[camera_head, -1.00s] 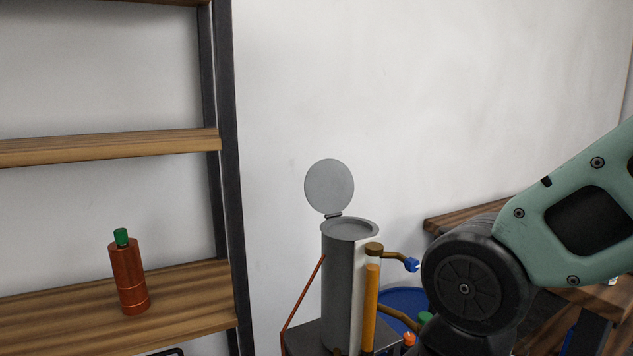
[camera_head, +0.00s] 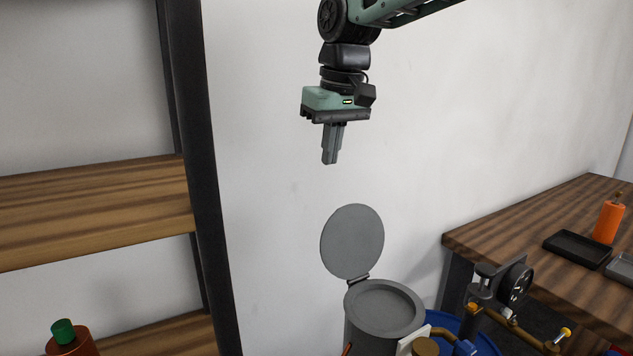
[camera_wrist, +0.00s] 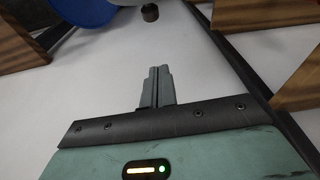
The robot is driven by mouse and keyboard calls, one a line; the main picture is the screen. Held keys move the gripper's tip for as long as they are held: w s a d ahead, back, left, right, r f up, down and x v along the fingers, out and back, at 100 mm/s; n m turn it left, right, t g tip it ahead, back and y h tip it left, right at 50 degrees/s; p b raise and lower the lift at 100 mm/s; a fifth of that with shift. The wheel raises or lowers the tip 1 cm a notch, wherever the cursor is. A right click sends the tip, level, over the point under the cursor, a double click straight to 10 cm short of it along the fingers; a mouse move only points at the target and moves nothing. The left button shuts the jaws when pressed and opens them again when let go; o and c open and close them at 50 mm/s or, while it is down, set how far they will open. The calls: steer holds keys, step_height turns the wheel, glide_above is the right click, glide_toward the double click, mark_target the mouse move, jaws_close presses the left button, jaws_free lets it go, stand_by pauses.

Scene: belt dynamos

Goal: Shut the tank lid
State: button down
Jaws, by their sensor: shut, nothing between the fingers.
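The tank (camera_head: 368,333) is a grey cylinder at the lower middle of the head view, its lower part cut off by the frame. Its round grey lid (camera_head: 352,242) stands open and upright on a hinge at the tank's back left rim. My gripper (camera_head: 329,160) points down above the lid, apart from it, with its fingers together and nothing between them. In the wrist view the shut fingers of my gripper (camera_wrist: 157,72) show against a pale surface; the lid cannot be made out there.
A wooden shelf (camera_head: 95,212) with a dark post stands at the left, with a red-brown bottle (camera_head: 72,346) below. A wooden table (camera_head: 520,245) at the right holds a black tray (camera_head: 577,248) and an orange bottle (camera_head: 608,222). Brass pipework and a small wheel (camera_head: 517,285) sit right of the tank.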

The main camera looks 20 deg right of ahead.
mark_target(348, 239)
step_height(348, 239, down, 9)
steer(key=s+p, duration=0.1)
steer(key=p, duration=0.2)
steer(key=shift+s+d, duration=0.25)
steer(key=shift+s, duration=0.15)
steer(key=shift+b, duration=0.4)
